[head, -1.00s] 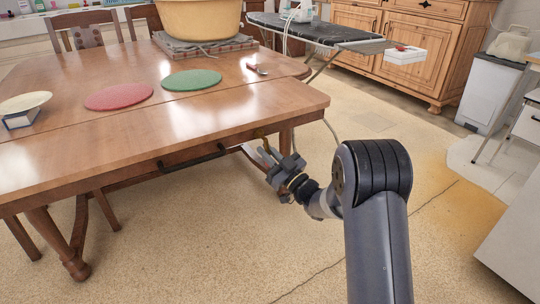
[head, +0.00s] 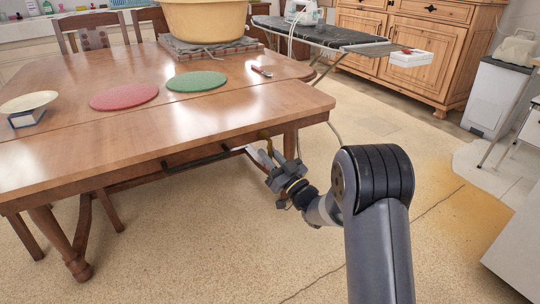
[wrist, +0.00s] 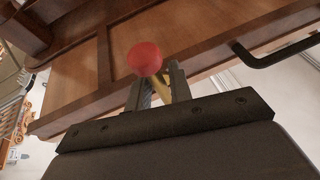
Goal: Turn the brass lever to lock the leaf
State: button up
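The brass lever (head: 267,142) hangs under the table's front edge near its right leg. In the wrist view, a red ball knob (wrist: 145,58) shows just beyond my fingertips, and a short piece of brass (wrist: 163,88) shows between the fingers. My gripper (head: 270,157) is at the lever, below the table edge. In the wrist view its two fingers (wrist: 158,76) stand apart, one on each side of the brass, and look open. Whether either finger touches the lever cannot be told. The wooden table leaf (head: 190,135) lies level with the tabletop.
A dark bar handle (head: 195,161) runs along the table's front, left of my gripper; it also shows in the wrist view (wrist: 275,58). A table leg (head: 290,143) stands close behind the gripper. Floor (head: 240,250) in front is clear.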

jog(key=p+v, duration=0.2)
jog(key=v, duration=0.8)
jog(key=shift+s+d+f, duration=0.2)
jog(key=shift+s+d, duration=0.05)
jog(key=b+x, duration=0.2)
jog(key=x, duration=0.9)
jog(key=shift+r, duration=0.1)
jog(key=shift+d+n, duration=0.2)
jog(key=shift+n, duration=0.1)
